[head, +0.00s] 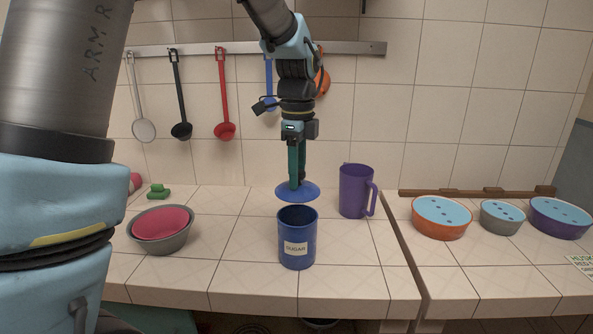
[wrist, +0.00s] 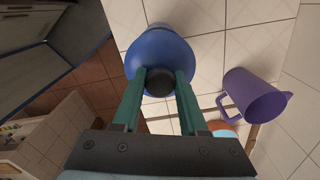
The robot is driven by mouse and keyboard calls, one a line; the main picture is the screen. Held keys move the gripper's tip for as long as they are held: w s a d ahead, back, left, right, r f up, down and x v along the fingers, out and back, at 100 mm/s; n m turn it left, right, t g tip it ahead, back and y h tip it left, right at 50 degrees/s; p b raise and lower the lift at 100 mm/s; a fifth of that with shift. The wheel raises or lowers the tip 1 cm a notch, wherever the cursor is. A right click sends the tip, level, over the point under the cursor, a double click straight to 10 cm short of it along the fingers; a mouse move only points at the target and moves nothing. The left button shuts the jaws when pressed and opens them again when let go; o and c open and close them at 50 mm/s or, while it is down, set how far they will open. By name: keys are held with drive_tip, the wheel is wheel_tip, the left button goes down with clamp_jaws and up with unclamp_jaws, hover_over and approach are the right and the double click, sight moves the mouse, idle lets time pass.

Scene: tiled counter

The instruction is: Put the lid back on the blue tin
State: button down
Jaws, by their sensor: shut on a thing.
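The blue tin (head: 297,255) stands upright on the tiled counter near its front edge, with a "SUGAR" label and its open mouth showing. The round blue lid (head: 283,194) hangs level just above the tin in the head view, apart from the rim. My gripper (head: 297,181) is shut on the lid's knob from above. In the wrist view, the lid (wrist: 150,48) fills the space beyond my fingers, and its dark knob (wrist: 159,84) sits between the fingertips. The lid largely hides the tin in the wrist view.
A purple jug (head: 354,192) stands right of the tin, behind it. A grey bowl (head: 160,241) with a red bowl (head: 162,223) inside is at the left. Several lidded bowls stand on the right counter. Utensils hang from a wall rail (head: 210,49).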

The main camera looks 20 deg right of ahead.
sight(297, 191)
drive_tip(key=shift+f+b, duration=1.5)
drive_tip(key=shift+f, duration=0.95)
drive_tip(key=shift+p, duration=0.35)
drive_tip(key=shift+f+p, duration=0.15)
drive_tip(key=shift+p, duration=0.15)
idle(0.8)
unclamp_jaws()
idle(0.6)
